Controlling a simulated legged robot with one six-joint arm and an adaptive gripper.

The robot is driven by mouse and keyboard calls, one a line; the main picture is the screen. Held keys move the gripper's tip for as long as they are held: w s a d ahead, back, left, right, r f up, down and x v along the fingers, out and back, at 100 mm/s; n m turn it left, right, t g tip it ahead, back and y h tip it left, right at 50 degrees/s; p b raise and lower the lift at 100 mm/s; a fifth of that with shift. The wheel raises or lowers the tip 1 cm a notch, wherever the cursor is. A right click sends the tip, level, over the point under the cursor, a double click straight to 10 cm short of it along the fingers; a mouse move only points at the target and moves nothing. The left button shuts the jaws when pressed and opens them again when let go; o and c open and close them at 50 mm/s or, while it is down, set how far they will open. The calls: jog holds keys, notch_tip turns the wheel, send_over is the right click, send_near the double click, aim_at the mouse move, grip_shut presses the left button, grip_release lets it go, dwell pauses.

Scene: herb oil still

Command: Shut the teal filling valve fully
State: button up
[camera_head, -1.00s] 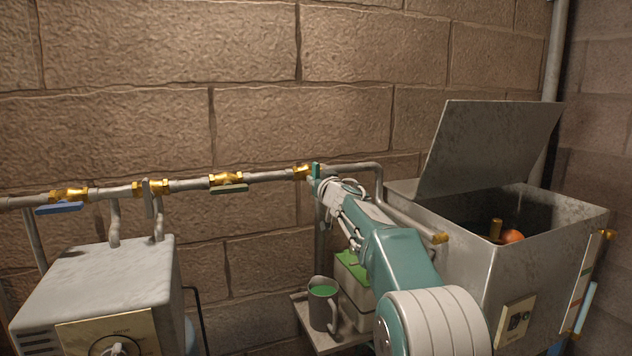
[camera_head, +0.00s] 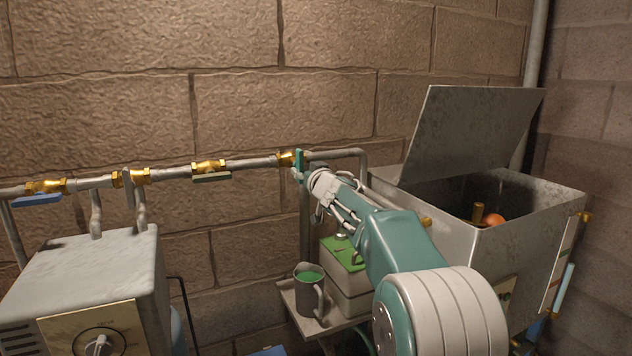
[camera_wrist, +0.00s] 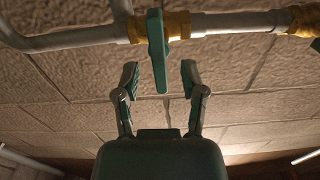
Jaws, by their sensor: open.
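The teal valve handle (camera_head: 299,163) is on a brass body at the right end of the wall pipe. In the wrist view the teal handle (camera_wrist: 158,52) stands crosswise to the pipe, its free end pointing down at my gripper. My gripper (camera_wrist: 160,78) is open, one finger on each side of the handle's lower end in the picture. I see a gap on both sides; how deep the handle sits between the fingers I cannot tell. In the head view my gripper (camera_head: 305,176) is just below the valve and partly hidden by my wrist.
Valves with olive (camera_head: 211,177), grey (camera_head: 128,180) and blue (camera_head: 37,199) handles are further left on the pipe. An open metal tank (camera_head: 530,215) stands right, a grey box (camera_head: 85,270) left. A jug (camera_head: 306,295) of green contents stands on a small shelf below my arm.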

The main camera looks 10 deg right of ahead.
jog(key=s+d, duration=0.1)
jog(key=s, duration=0.7)
jog(key=shift+d+f, duration=0.15)
jog(key=shift+d, duration=0.15)
